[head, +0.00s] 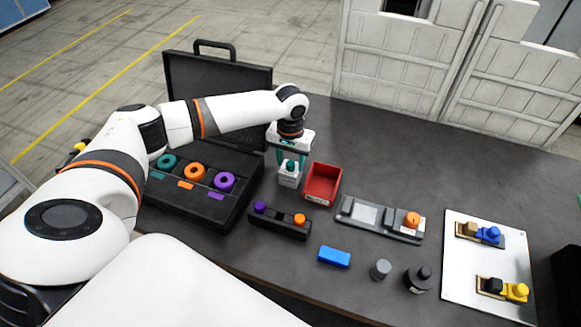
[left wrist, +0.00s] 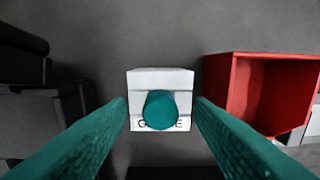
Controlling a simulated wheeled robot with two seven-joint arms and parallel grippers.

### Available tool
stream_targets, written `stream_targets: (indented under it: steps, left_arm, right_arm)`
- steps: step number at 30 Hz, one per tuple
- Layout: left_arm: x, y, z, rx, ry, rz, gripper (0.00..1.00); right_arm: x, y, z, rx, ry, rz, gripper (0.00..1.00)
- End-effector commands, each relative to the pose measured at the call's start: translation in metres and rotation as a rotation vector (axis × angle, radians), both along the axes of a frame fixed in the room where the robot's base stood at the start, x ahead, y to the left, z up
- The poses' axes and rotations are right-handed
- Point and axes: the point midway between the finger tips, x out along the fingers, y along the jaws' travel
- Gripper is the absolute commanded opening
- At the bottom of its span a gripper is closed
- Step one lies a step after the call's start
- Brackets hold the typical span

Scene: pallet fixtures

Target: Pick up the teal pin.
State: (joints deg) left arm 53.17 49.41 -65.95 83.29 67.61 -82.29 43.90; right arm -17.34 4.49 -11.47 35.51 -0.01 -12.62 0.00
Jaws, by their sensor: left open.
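The teal pin (head: 291,166) stands upright in a small white block (head: 288,180) left of the red bin. In the left wrist view the round teal top of the pin (left wrist: 160,109) shows from above, centred on the white block (left wrist: 160,78), which bears partly covered lettering. My left gripper (head: 291,163) points down over the pin. Its teal fingers are open, one on each side of the pin, with a gap between each finger and the pin in the left wrist view (left wrist: 161,105). My right gripper is not in view.
The red bin (head: 309,190) stands close on the right. A black case (head: 202,218) with teal, orange and purple rings lies left. A black holder (head: 279,223) with purple and orange pins is in front. A grey fixture (head: 375,228) and blue block (head: 334,257) lie further right.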

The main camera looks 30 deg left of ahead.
Motion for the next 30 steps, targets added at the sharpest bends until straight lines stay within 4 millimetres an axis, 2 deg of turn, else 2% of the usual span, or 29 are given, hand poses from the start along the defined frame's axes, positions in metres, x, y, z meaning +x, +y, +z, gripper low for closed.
stream_targets:
  steps: [2,3,9,12,23,30]
  left_arm:
    - [0.000,0.000,0.000,0.000,0.000,0.000,0.48]
    - [0.000,0.000,0.000,0.000,0.000,0.000,0.45]
    - [0.000,0.000,0.000,0.000,0.000,-0.001,0.12]
    - [0.000,0.000,0.001,0.000,0.000,-0.001,0.00]
    - [0.001,0.000,0.006,-0.001,-0.001,-0.001,0.00]
    - [0.001,0.000,0.036,-0.001,-0.005,-0.001,0.00]
  right_arm:
    - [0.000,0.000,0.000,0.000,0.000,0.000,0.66]
    - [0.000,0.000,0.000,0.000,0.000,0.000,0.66]
    - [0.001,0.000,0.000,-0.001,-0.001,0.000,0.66]
    - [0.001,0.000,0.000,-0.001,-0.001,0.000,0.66]
    - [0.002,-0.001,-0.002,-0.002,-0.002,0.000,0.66]
    - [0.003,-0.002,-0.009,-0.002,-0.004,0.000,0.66]
